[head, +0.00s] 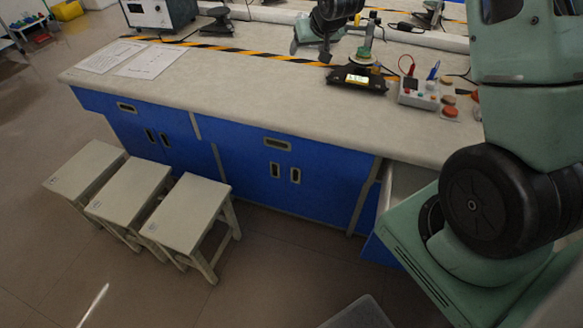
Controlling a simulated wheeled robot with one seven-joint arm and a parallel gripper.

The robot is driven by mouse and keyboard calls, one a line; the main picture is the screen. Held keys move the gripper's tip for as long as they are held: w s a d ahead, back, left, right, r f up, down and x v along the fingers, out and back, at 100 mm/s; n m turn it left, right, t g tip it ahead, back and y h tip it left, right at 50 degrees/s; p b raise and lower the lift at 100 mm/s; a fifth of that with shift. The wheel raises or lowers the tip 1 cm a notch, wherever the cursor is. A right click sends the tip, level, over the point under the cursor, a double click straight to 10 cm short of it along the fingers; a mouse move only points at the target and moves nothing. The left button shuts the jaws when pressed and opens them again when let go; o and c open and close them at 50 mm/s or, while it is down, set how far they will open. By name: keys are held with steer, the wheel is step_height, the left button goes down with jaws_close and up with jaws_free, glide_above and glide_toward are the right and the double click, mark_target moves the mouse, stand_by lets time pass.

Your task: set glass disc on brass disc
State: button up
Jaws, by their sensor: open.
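Small round pieces lie at the right: a tan one (449,99) and an orange-red one (450,112). I cannot tell which piece is the glass disc or the brass disc at this size.
The pale bench top (240,85) is mostly clear at its front. A grey control box (419,94) with red and blue leads stands right of the instrument. Papers (152,62) lie at the left. Three stools (187,213) stand before the blue cabinets.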

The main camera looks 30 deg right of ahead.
steer(key=s+a+r+n+g+y, duration=0.1)
steer(key=s+a+r+n+g, duration=0.1)
steer(key=s+a, duration=0.7)
steer(key=s+a+r+n+g+y, duration=0.15)
steer(key=s+a, duration=0.35)
steer(key=a, duration=0.8)
steer(key=s+a+n+g, duration=0.2)
steer(key=s+a+n, duration=0.1)
steer(key=s, duration=1)
steer(key=s+a+n+g, duration=0.2)
steer(key=s+a+n, duration=0.1)
steer(key=s, duration=1)
steer(key=shift+a+r+n+h, duration=0.35)
steer(key=shift+a, duration=0.15)
steer(key=shift+g, duration=0.25)
